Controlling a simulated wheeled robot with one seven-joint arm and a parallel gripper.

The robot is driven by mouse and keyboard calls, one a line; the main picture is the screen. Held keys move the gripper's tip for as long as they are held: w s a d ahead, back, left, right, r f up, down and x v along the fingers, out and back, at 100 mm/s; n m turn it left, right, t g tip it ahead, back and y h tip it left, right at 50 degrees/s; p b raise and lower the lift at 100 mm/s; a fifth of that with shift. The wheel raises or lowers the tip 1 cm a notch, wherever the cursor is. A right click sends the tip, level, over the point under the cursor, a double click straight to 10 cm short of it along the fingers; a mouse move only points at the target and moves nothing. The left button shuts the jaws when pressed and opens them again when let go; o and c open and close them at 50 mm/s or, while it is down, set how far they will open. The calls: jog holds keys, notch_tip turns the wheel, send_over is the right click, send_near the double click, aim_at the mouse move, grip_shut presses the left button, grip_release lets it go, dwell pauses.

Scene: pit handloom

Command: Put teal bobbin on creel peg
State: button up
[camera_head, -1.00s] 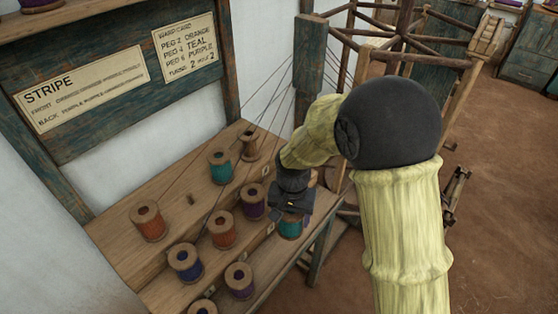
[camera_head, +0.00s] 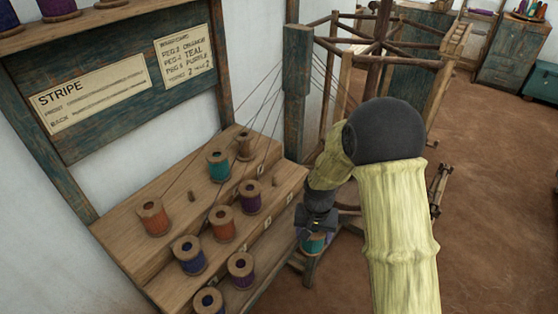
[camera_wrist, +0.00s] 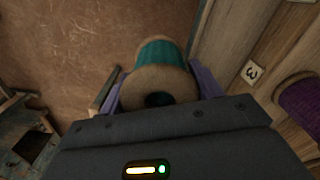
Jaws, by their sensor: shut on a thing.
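A teal bobbin with wooden ends (camera_wrist: 161,78) is between the purple-padded fingers of my gripper (camera_wrist: 160,92) in the wrist view. In the head view the held teal bobbin (camera_head: 313,244) hangs below my gripper (camera_head: 316,232), just off the right edge of the stepped creel (camera_head: 178,263). A second teal bobbin (camera_head: 219,166) stands on the creel's upper step. A bare peg (camera_head: 191,196) shows on the upper step, between that bobbin and an orange one (camera_head: 152,217).
An orange bobbin (camera_head: 222,224), a purple bobbin (camera_head: 251,196) and blue-purple ones stand on the steps. A numbered tag "3" (camera_wrist: 254,73) is on the creel edge. Strung threads and a wooden warping frame (camera_head: 375,40) stand behind. Cards (camera_head: 184,50) hang on the board.

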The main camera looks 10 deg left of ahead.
jog(key=w+d+f, duration=0.1)
jog(key=d+f, duration=0.5)
jog(key=d, duration=0.2)
jog(key=w+d+f, duration=0.1)
jog(key=d+f, duration=0.5)
jog(key=d, duration=0.3)
jog(key=shift+d, duration=0.3)
